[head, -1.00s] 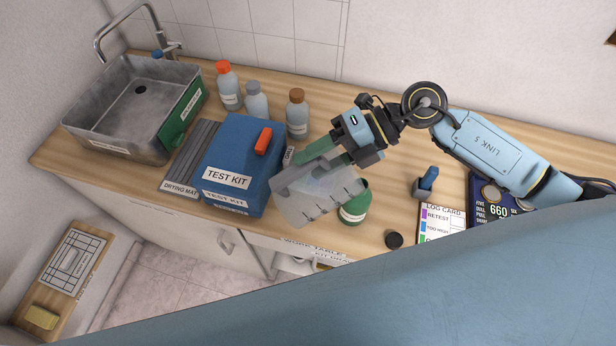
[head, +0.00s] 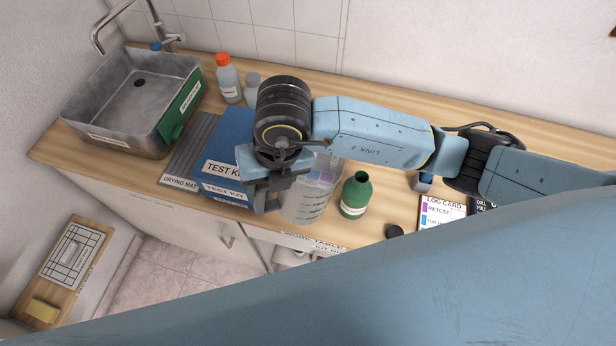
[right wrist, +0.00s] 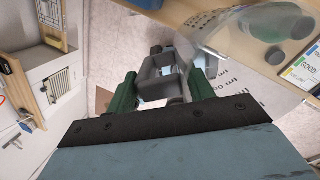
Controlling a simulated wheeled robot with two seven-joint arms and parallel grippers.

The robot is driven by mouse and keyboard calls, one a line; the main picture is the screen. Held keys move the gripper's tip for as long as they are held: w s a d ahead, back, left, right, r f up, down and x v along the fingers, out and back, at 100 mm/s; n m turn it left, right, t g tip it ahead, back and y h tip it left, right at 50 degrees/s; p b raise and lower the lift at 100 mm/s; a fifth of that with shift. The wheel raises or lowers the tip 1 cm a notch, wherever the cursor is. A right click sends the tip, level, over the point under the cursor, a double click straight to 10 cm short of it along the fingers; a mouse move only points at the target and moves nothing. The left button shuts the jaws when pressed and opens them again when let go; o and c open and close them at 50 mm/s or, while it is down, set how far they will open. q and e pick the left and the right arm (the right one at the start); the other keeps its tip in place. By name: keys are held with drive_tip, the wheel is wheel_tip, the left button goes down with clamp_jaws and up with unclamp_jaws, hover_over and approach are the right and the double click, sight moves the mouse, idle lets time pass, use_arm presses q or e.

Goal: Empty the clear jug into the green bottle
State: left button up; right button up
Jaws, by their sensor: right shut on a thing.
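The clear jug (head: 308,202) with dark graduation marks is near upright, leaning slightly, just left of the green bottle. My right gripper (head: 268,192) is shut on the jug's grey handle, which shows between the green fingers in the right wrist view (right wrist: 163,92). The jug's clear wall (right wrist: 222,40) also shows there. The green bottle (head: 356,196) stands upright and uncapped on the counter, with a white label. The jug's mouth is partly hidden behind my arm. I cannot tell whether liquid is left in it or whether its base touches the counter. My left gripper is not in view.
The blue test kit box (head: 226,150) stands close left of the jug. A dark cap (head: 394,231) and the log card (head: 440,212) lie right of the bottle. A sink (head: 130,105), drying mat (head: 190,150) and orange-capped bottle (head: 228,80) are farther left.

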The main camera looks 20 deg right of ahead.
wheel_tip(320, 180, up, 3)
drive_tip(key=shift+a+f+h, duration=0.1)
drive_tip(key=shift+h, duration=0.3)
drive_tip(key=shift+s+a+h, duration=0.1)
drive_tip(key=shift+h, duration=0.5)
drive_tip(key=shift+a, duration=0.1)
drive_tip(key=shift+a+r, duration=0.1)
drive_tip(key=shift+r, duration=0.15)
drive_tip(key=a+r, duration=0.3)
drive_tip(key=a, duration=0.2)
drive_tip(key=shift+s+a+r, duration=0.3)
drive_tip(key=shift+s, duration=0.1)
